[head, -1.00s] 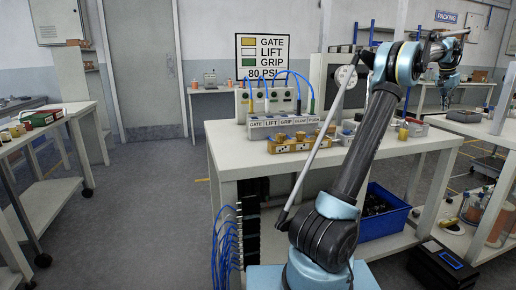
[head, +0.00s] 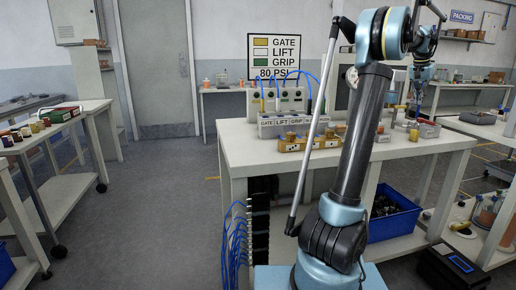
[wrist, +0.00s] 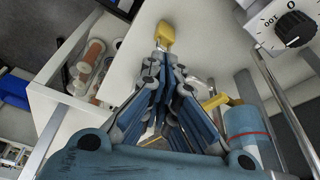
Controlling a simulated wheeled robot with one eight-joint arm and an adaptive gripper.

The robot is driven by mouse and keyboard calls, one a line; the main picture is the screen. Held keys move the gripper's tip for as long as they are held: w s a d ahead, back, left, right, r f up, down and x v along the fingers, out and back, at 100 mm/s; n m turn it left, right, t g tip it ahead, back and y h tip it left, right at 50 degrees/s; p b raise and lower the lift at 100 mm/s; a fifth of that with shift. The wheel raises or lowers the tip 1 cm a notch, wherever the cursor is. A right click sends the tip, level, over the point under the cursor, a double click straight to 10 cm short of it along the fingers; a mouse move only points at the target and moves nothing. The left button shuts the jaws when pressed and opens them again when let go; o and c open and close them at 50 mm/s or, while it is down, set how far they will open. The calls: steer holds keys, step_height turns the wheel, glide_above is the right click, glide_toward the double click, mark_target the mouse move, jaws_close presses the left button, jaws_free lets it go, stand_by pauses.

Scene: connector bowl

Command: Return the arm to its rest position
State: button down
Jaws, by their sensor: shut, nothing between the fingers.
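My arm rises from its blue base at the front of the workbench (head: 232,155) and bends at an elbow near the top of the head view. The forearm reaches toward the back right. My gripper (head: 416,115) hangs down over the right part of the bench, small and partly blurred into the background. In the wrist view its blue and grey fingers (wrist: 165,58) come together, shut and empty. A yellow piece (wrist: 165,34) shows just beyond the fingertips; I cannot tell its distance from them.
A labelled panel box (head: 290,125) and a wooden block with yellow connectors (head: 303,145) stand on the bench, left of my arm. A grey bin (head: 428,130) is on the right. A blue crate (head: 393,222) sits below.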

steer(key=s+a+f+n+y, duration=0.15)
steer(key=s+a, duration=0.25)
steer(key=a, duration=0.8)
steer(key=s+a+f+n, duration=0.2)
steer(key=s+a+f, duration=0.15)
steer(key=a, duration=0.85)
steer(key=s+a+f+n, duration=0.2)
steer(key=s+a, duration=0.3)
steer(key=a, duration=0.6)
steer(key=s+a+f+n, duration=0.3)
steer(key=s+a+f, duration=0.6)
steer(key=s+f, duration=0.3)
steer(key=s+a+f+n+y, duration=0.1)
steer(key=s+a+f+n, duration=0.2)
steer(key=s+a+f, duration=0.6)
steer(key=s+f, duration=0.3)
steer(key=shift+s+a+f, duration=0.15)
steer(key=shift+s+f, duration=0.15)
steer(key=shift+s, duration=0.05)
steer(key=shift+y, duration=0.25)
steer(key=shift+w+f, duration=0.2)
steer(key=shift+w, duration=0.25)
